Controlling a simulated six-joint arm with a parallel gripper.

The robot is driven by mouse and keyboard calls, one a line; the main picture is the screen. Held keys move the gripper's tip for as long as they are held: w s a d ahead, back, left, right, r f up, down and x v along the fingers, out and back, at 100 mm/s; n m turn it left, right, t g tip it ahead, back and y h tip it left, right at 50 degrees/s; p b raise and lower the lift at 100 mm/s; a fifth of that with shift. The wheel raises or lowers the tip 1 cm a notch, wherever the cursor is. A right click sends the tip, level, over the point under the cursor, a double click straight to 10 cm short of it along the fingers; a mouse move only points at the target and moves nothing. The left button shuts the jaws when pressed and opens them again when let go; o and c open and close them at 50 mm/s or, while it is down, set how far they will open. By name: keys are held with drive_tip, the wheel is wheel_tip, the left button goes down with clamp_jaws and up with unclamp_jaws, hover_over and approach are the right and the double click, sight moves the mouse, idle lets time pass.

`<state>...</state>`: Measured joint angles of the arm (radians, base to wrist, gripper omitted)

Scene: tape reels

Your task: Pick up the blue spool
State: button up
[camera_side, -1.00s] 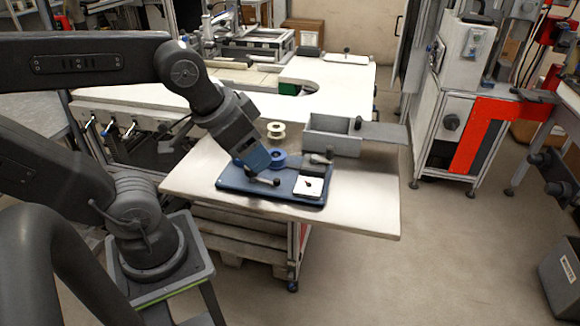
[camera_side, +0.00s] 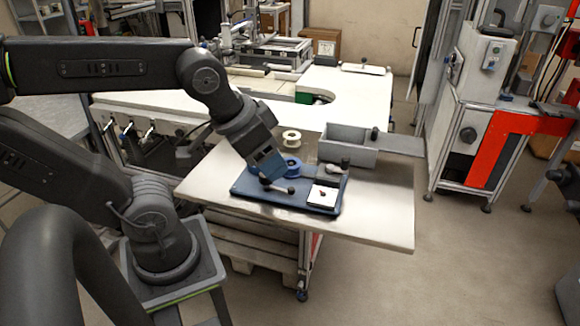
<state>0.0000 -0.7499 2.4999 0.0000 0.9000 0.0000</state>
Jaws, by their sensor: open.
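The blue spool (camera_side: 291,167) stands on the dark blue fixture plate (camera_side: 246,191) on the table. It is partly hidden behind my gripper. My gripper (camera_side: 271,172) is open, tilted down to the right, just left of the spool and above the plate. The picture does not show clearly whether its fingers touch the spool.
A cream spool (camera_side: 291,139) stands behind the blue one. A grey open box (camera_side: 348,147) with a flat extension lies to the right. The table's (camera_side: 385,215) front right is clear.

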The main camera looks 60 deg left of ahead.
idle(0.3)
drive_tip(key=shift+o, duration=0.6)
drive_tip(key=m+g, duration=0.6)
drive_tip(key=m, duration=1.4)
hover_over(291, 164)
drive_tip(key=f, duration=0.8)
drive_tip(key=shift+w+a, duration=0.2)
drive_tip(key=shift+s+d+f, duration=0.1)
drive_tip(key=shift+d+f, duration=0.05)
drive_tip(key=shift+f, duration=1.25)
drive_tip(key=shift+s+d+f, duration=0.1)
drive_tip(key=shift+f, duration=1.3)
